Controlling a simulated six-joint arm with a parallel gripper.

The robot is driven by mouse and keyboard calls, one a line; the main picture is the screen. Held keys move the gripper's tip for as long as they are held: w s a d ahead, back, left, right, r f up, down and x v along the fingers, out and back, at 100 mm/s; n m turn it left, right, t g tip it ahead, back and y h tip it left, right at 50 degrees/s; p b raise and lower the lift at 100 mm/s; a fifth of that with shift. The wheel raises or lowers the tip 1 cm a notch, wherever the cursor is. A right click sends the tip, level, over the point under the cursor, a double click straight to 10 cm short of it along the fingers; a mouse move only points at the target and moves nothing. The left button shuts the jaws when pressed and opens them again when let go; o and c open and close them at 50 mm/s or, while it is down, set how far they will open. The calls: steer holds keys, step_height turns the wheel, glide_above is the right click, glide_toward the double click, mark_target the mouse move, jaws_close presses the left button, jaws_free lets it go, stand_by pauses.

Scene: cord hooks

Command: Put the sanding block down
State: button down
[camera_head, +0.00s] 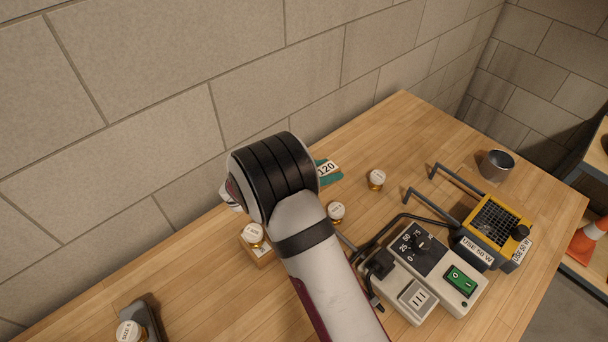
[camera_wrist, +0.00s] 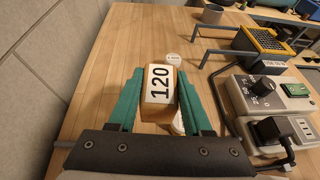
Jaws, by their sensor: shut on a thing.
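The sanding block (camera_wrist: 158,85) is a light wooden block with a white face marked 120. It sits between the two teal fingers of my gripper (camera_wrist: 160,100) in the wrist view, and the gripper is shut on it. In the head view only the labelled end of the sanding block (camera_head: 327,169) and a bit of teal finger show past my wrist, above the far part of the workbench (camera_head: 400,130). The dark wrist hides the rest. I cannot tell how high the block is above the wood.
A small white-lidded jar (camera_head: 376,178) stands beyond the block, and another (camera_head: 336,211) stands nearer. To the right are a control box (camera_head: 425,270) with cords, two grey hooks (camera_head: 455,180), a yellow grilled unit (camera_head: 495,225) and a metal cup (camera_head: 497,165). A block wall bounds the left.

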steer(key=w+d+n+t, duration=0.1)
steer(key=w+d, duration=0.3)
steer(key=d, duration=0.8)
steer(key=shift+y, duration=0.4)
steer(key=w+a+f, duration=0.1)
steer(key=a+f, duration=0.1)
steer(key=a, duration=0.1)
steer(key=w+a+f, duration=0.2)
steer(key=a, duration=0.1)
steer(key=w+a+f, duration=0.1)
steer(key=a+f, duration=0.1)
steer(key=a, duration=0.2)
steer(key=shift+w+f, duration=0.25)
steer(key=shift+w, duration=0.15)
steer(key=shift+a+f, duration=0.15)
steer(key=shift+f, duration=1.8)
steer(key=shift+c, duration=1.6)
jaws_free()
steer(key=shift+f, duration=0.15)
